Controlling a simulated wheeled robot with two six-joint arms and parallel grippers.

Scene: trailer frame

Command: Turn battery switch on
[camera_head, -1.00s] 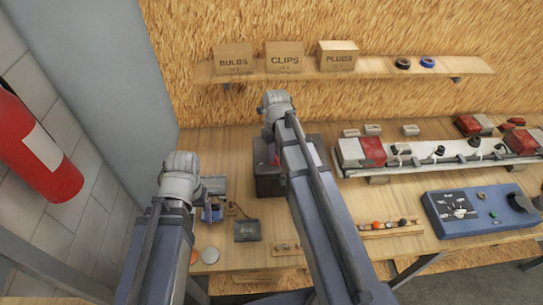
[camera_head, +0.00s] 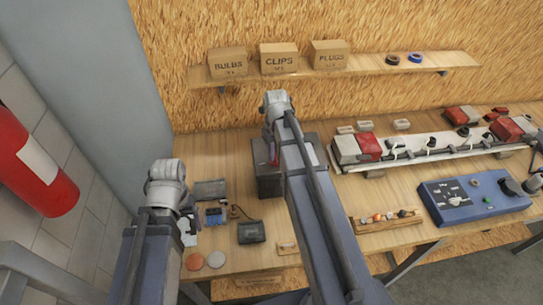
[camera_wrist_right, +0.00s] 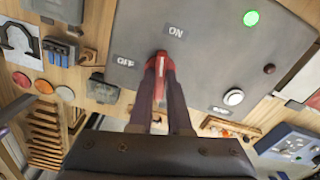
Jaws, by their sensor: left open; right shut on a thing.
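The battery switch box is a dark grey box (camera_head: 270,184) on the bench, partly behind my right arm. In the right wrist view its panel (camera_wrist_right: 205,50) carries a red switch handle (camera_wrist_right: 165,62) between the OFF label at left and the ON label above right. My right gripper (camera_wrist_right: 162,75) is shut on the red handle, one dark finger on each side. A green lamp (camera_wrist_right: 250,18) on the panel is lit. My left gripper (camera_head: 166,172) is over the bench's left part, away from the box; its fingertips are hidden in the head view.
A blue control panel (camera_head: 476,197) and a light bar (camera_head: 435,147) stand to the right. A small wooden rack (camera_head: 385,220) sits in front. Small dark and blue parts lie left of the box. A shelf with cartons (camera_head: 279,59) is behind. A fire extinguisher (camera_head: 30,165) hangs left.

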